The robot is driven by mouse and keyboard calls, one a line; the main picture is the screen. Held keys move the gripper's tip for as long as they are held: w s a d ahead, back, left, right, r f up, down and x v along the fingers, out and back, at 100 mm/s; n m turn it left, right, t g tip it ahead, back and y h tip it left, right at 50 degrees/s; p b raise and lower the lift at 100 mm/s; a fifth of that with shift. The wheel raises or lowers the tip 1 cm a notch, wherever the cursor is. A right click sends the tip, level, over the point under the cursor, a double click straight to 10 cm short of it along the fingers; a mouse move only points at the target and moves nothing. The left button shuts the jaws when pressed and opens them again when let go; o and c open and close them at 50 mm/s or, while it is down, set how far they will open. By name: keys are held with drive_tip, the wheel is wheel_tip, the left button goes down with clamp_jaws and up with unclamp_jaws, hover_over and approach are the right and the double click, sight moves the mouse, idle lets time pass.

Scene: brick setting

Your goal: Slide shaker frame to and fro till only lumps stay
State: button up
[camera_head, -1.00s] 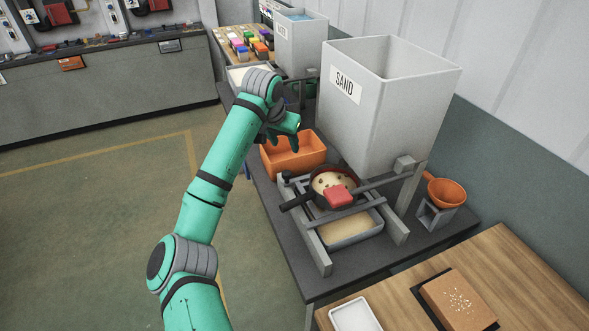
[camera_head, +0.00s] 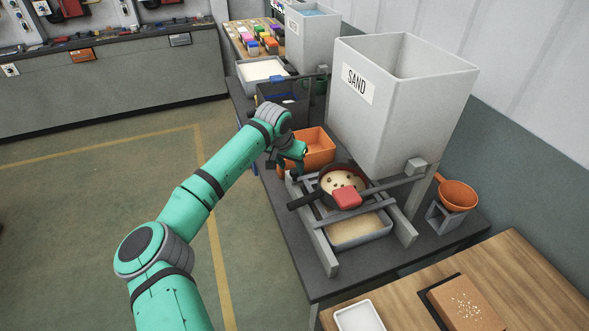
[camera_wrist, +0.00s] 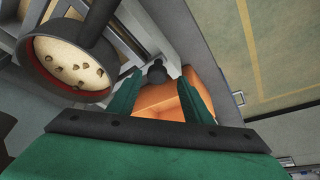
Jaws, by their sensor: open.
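The shaker frame (camera_head: 320,235) is a grey railed frame on the dark bench. A dark round sieve (camera_head: 326,183) with a black handle and a red block sits on it. The sieve holds pale sand with several brown lumps (camera_wrist: 75,70), also visible in the wrist view. A tray (camera_head: 362,240) with sand lies beneath. My gripper (camera_wrist: 159,76) is open. In the head view my gripper (camera_head: 294,165) is at the frame's back-left corner.
An orange bin (camera_head: 318,148) stands just behind the frame, and shows below my fingers in the wrist view. A large grey SAND hopper (camera_head: 390,120) rises behind on the right. An orange scoop (camera_head: 458,195) rests on a stand at right. Floor at left is clear.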

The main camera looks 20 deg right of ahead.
drive_tip(key=shift+w+d+f, duration=0.15)
drive_tip(key=shift+d+f, duration=0.15)
drive_tip(key=shift+f, duration=0.25)
drive_tip(key=shift+w+d+f, duration=0.1)
drive_tip(key=shift+d+f, duration=0.2)
drive_tip(key=shift+f, duration=0.2)
